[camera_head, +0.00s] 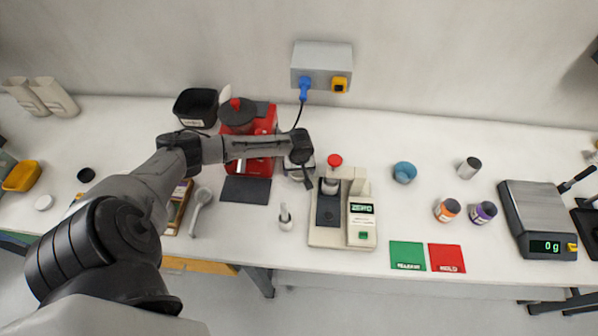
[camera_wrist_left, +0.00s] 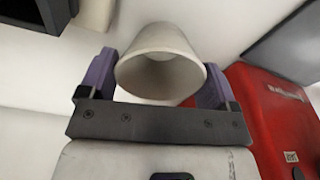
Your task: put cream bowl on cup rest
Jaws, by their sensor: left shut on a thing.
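The cream bowl (camera_wrist_left: 160,65) is held between the purple pads of my left gripper in the left wrist view, its round mouth facing the camera. My left gripper (camera_head: 307,182) is in the head view, between the red machine and the cream device; the bowl is mostly hidden there. A dark flat plate (camera_head: 246,190) lies in front of the red machine (camera_head: 262,126). I cannot tell which of these is the cup rest. My right gripper is out of view.
A mortar with pestle (camera_head: 286,222) stands in front of my left gripper. A blue bowl (camera_head: 404,172), labelled jars (camera_head: 446,211) and a scale (camera_head: 536,210) are to the right. Green (camera_head: 407,255) and red (camera_head: 447,258) cards lie near the front edge. A blue plug's cable hangs behind.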

